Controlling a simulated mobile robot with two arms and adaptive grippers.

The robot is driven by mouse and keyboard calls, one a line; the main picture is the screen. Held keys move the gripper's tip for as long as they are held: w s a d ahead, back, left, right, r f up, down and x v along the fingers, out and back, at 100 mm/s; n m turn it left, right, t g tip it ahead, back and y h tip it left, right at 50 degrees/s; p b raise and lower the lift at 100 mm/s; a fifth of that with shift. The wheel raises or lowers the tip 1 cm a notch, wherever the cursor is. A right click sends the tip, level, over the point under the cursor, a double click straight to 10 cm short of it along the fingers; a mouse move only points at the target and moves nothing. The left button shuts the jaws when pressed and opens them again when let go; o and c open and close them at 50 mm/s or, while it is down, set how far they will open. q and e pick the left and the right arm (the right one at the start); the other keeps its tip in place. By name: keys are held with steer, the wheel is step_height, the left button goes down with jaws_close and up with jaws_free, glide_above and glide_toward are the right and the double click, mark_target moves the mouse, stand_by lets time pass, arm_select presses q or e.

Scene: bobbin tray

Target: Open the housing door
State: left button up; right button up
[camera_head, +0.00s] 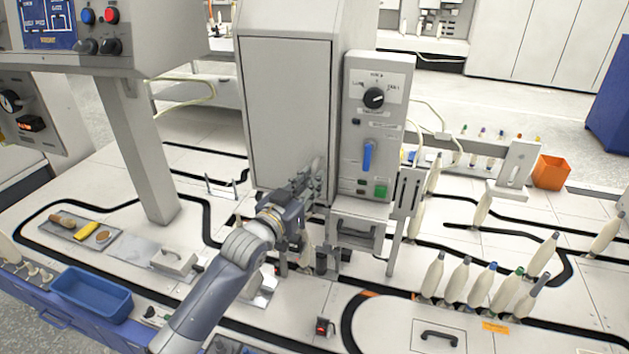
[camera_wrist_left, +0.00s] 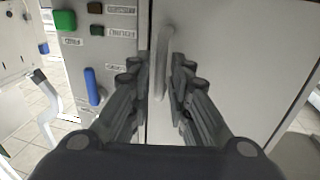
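The housing door (camera_head: 285,110) is the large grey front panel of the tall housing in the head view, and it looks shut. In the left wrist view the door (camera_wrist_left: 235,60) fills the right half. Its pale bar handle (camera_wrist_left: 163,55) stands near the door's edge. My left gripper (camera_head: 312,180) is at the door's lower right edge in the head view. In the left wrist view the left gripper (camera_wrist_left: 160,80) has its fingers apart, one on each side of the handle. I cannot tell whether either finger touches it. My right gripper is not in view.
A control panel (camera_head: 375,125) with a black knob, blue lever and green button adjoins the housing on the right. A grey post (camera_head: 148,150) stands to the left. Several bobbins (camera_head: 455,285) stand at front right. A blue tray (camera_head: 92,292) lies at front left.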

arm_select(q)
steer(key=shift+x, duration=1.15)
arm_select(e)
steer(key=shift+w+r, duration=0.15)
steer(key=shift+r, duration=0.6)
arm_select(q)
steer(key=shift+c, duration=0.5)
jaws_close()
steer(key=shift+s, duration=0.1)
